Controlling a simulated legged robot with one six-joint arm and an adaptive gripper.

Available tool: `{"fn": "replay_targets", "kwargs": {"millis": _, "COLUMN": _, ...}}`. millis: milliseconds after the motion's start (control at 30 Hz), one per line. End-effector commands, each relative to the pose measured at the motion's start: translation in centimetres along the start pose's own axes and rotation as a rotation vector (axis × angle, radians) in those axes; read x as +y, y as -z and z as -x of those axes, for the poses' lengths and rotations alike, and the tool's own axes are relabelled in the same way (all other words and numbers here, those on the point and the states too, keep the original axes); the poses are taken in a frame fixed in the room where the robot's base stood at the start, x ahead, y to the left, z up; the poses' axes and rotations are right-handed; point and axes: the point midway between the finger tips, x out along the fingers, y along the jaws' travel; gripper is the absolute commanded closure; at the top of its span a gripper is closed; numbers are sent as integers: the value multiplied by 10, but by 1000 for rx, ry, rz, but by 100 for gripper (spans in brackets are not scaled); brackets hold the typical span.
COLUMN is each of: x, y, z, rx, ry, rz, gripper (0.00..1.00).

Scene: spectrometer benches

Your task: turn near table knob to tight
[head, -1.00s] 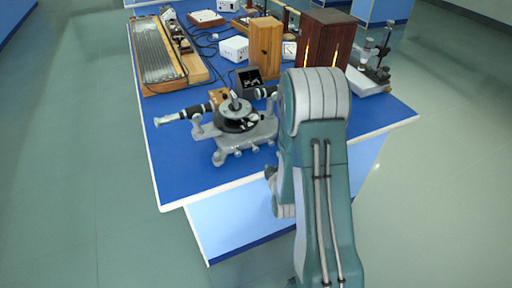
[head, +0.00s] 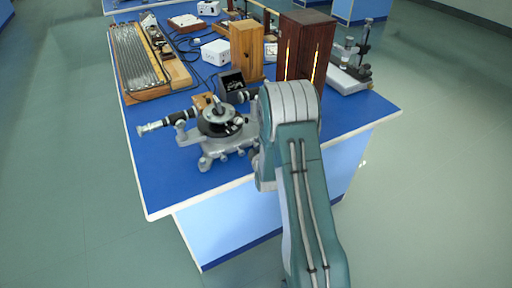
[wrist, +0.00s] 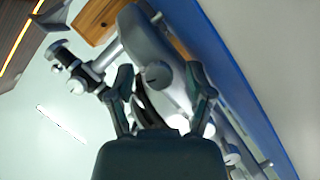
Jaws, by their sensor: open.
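The spectrometer (head: 219,163) stands near the front edge of the near blue table (head: 165,195), a grey metal instrument with a dark round stage and black tubes. In the wrist view a round grey knob (wrist: 158,74) shows on its grey body (wrist: 142,40). My gripper (wrist: 160,80) is open, its two dark fingers spread with the knob between their tips in the picture. I cannot tell whether either finger touches it. In the head view my arm covers the spectrometer's right end, and my gripper is hidden. The knob's tightness cannot be read.
Behind the spectrometer stand a dark box (head: 231,86), a light wooden box (head: 247,50) and a dark brown cabinet (head: 304,45). A grating-like wooden tray (head: 185,75) lies back left. A stand (head: 350,78) is at right. The table's front left is clear.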

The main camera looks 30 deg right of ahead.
Motion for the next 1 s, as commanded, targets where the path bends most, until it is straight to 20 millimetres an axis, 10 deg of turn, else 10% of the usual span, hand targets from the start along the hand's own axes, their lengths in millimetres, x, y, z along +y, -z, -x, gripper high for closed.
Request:
{"fn": "replay_targets", "kwargs": {"millis": 133, "x": -1, "y": 2, "z": 1, "rx": 0, "ry": 0, "rz": 3, "gripper": 33}}
{"fn": "replay_targets", "kwargs": {"millis": 300, "x": -2, "y": 4, "z": 1, "rx": 1, "ry": -1, "rz": 5, "gripper": 100}}
{"fn": "replay_targets", "kwargs": {"millis": 1000, "x": -2, "y": 6, "z": 1, "rx": 9, "ry": 39, "rz": -83, "gripper": 100}}
